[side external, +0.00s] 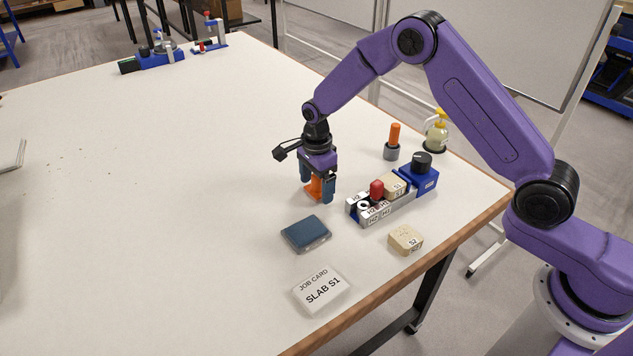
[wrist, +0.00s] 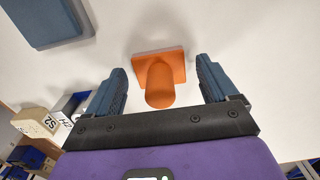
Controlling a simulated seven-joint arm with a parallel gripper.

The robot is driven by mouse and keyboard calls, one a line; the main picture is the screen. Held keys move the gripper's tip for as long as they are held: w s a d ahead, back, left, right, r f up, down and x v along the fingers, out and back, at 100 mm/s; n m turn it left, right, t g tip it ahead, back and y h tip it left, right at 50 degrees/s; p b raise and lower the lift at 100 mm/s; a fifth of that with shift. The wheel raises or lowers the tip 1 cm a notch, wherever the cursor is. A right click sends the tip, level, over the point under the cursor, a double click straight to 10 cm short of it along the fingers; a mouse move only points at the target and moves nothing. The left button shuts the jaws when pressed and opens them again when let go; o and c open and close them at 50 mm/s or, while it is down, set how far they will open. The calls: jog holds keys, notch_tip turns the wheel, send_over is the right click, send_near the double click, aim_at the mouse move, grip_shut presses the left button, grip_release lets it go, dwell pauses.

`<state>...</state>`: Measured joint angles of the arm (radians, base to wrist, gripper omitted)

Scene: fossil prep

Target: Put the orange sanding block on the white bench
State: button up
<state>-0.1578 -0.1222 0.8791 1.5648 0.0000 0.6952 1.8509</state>
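The orange sanding block (wrist: 158,66) has a flat square base and a rounded knob handle. In the wrist view it is between the two blue fingers of my gripper (wrist: 162,76), with a clear gap on both sides of the knob. In the side view my gripper (side external: 316,190) points down low over the white bench (side external: 200,200), and the orange block (side external: 315,187) shows between its fingers, partly hidden by them. The block appears to rest on the bench top. My gripper is open and does not grip the block.
A dark blue pad (side external: 306,234), a job card (side external: 321,290) and a beige S2 block (side external: 405,240) are nearby. To the right are a labelled rack (side external: 378,210), a blue unit with a black knob (side external: 420,178), an orange-handled tool (side external: 393,140) and a bottle (side external: 436,133).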

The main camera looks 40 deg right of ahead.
jog(key=shift+r, duration=0.15)
notch_tip(320, 180, up, 12)
jog(key=shift+f, duration=0.1)
dwell(0.5)
jog(key=s+r+n, duration=0.3)
jog(key=s+n, duration=0.5)
jog(key=s, duration=0.1)
jog(key=s+r+n, duration=0.3)
jog(key=s+n, duration=0.4)
jog(key=s, duration=0.2)
jog(key=s+d+n, duration=0.4)
jog(key=s+n, duration=0.3)
jog(key=s, duration=0.3)
jog(key=s+d+n, duration=0.4)
jog(key=s+n, duration=0.4)
jog(key=s, duration=0.2)
jog(key=shift+s+d+f+n, duration=0.3)
jog(key=shift+s+d+f, duration=0.05)
jog(key=shift+d+f, duration=0.05)
